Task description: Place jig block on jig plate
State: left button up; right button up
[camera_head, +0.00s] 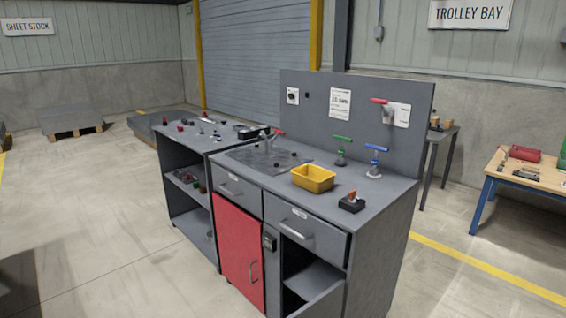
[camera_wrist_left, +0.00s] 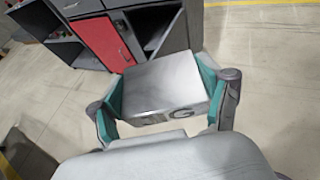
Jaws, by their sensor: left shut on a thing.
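The jig block (camera_wrist_left: 165,82) is a grey metal block with lettering on its near side, partly cut off from sight. My left gripper (camera_wrist_left: 163,92) is shut on it, with a teal-padded finger against each side. The block is held up in front of the workbench, over open floor in the left wrist view. Neither of my grippers shows in the head view. I cannot pick out the jig plate for certain; a flat grey panel (camera_head: 252,160) with small dark parts on it lies in the worktop.
A wooden-topped table (camera_head: 545,177) stands right. The floor in front is clear.

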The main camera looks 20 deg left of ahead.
aim_at(257, 159)
jog(key=j+z, duration=0.1)
jog(key=z, duration=0.35)
jog(key=j+z, duration=0.15)
jog(key=z, duration=0.35)
jog(key=i+j+z, duration=0.1)
jog(key=z, duration=0.35)
jog(key=j+z, duration=0.15)
jog(key=z, duration=0.3)
jog(key=k+j, duration=0.1)
jog(key=j, duration=0.35)
jog(key=k+j, duration=0.1)
jog(key=j, duration=0.3)
jog(key=k+j, duration=0.15)
jog(key=j, duration=0.3)
jog(key=k+j, duration=0.1)
jog(key=j, duration=0.3)
jog(key=k+j, duration=0.1)
jog(key=j, duration=0.35)
jog(key=k+j, duration=0.1)
jog(key=j, duration=0.3)
jog(key=k+j, duration=0.15)
jog(key=j, duration=0.3)
jog(key=i+z, duration=0.05)
